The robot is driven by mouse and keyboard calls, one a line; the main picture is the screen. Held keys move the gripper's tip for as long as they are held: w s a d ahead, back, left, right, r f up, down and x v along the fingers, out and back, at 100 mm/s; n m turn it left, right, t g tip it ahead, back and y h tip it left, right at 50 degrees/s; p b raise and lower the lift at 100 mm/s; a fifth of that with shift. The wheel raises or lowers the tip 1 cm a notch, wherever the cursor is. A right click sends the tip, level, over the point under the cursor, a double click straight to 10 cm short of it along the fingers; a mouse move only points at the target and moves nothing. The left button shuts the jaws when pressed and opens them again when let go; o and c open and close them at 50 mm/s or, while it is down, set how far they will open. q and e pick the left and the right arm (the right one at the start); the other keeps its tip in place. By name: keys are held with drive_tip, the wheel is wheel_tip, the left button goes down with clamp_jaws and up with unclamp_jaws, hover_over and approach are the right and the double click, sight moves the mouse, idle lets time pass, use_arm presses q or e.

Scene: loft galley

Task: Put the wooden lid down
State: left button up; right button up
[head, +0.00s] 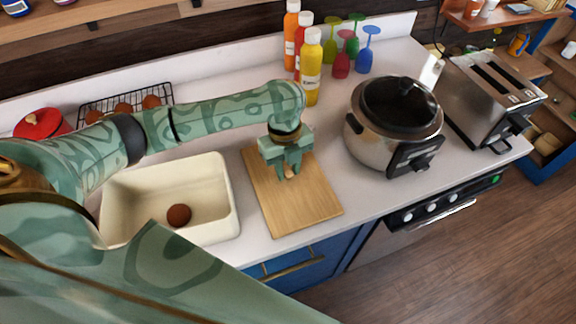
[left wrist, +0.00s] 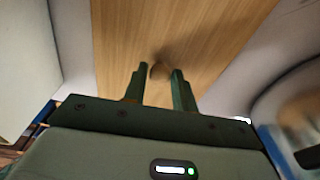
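The wooden lid (head: 303,211) is a flat rectangular board with a small round knob. It lies flat, apparently on the white counter, just right of the sink. My left gripper (head: 289,174) points down over its middle. In the left wrist view, the fingers of this gripper (left wrist: 159,72) stand apart on either side of the knob, with a small gap showing; whether a finger touches it is hard to tell. The lid also fills the middle of that view (left wrist: 205,35). My right gripper is not in view.
The cream sink (head: 231,196) with a brown ball (head: 179,215) is left of the lid. A cooker (head: 365,150) stands to the right, a toaster (head: 478,88) beyond it. Bottles (head: 311,70) and colored glasses (head: 364,60) stand behind. The counter's front edge is close to the lid.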

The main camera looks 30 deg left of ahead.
use_arm(q)
drive_tip(key=shift+o, duration=1.1)
drive_tip(key=shift+r, duration=0.4)
wheel_tip(320, 180, up, 11)
drive_tip(key=a+p, duration=0.1)
drive_tip(key=p, duration=0.3)
drive_tip(key=shift+w+r, duration=0.2)
drive_tip(key=shift+w, duration=0.2)
